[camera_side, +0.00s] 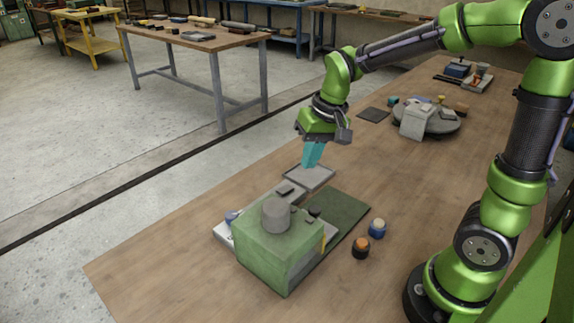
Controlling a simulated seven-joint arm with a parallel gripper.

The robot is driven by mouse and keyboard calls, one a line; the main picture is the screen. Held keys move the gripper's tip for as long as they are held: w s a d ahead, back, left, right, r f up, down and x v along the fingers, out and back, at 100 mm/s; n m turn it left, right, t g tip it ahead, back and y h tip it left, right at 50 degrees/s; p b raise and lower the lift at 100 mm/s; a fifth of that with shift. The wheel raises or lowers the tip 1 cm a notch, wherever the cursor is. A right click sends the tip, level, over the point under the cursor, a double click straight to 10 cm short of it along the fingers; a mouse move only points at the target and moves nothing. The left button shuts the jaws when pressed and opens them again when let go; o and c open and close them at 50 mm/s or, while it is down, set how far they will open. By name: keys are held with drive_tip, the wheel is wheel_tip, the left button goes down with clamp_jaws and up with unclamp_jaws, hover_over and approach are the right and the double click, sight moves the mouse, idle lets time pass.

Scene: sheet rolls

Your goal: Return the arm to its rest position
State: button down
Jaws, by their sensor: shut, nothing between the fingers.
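My gripper (311,158) is at the end of my green and black arm, in the upper middle of the side view. Its teal fingers point down and are shut, with nothing between them. They hang above the workbench (190,230), close over or just behind a flat grey tray (309,178); the exact height gap is hard to tell. My arm reaches out from the right side of the bench, bent at the elbow.
A green box (268,252) with a grey cylinder (276,215) on top stands in front of my gripper, by a dark green mat (343,214). Two small jars, one blue (377,229) and one orange-topped (361,247), stand right of it. A round grey turntable (440,122) with several items sits farther back.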

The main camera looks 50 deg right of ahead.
drive_tip(key=s+a+r+t, duration=0.1)
drive_tip(key=s+r+t, duration=0.1)
drive_tip(key=s, duration=0.4)
drive_tip(key=s+a+r+n+t, duration=0.1)
drive_tip(key=s+a+r+t, duration=0.1)
drive_tip(key=s+r, duration=0.2)
drive_tip(key=shift+s+a+r+t+y, duration=0.2)
drive_tip(key=shift+s+r+t+y, duration=0.2)
drive_tip(key=shift+s, duration=0.45)
drive_tip(key=c, duration=1.8)
unclamp_jaws()
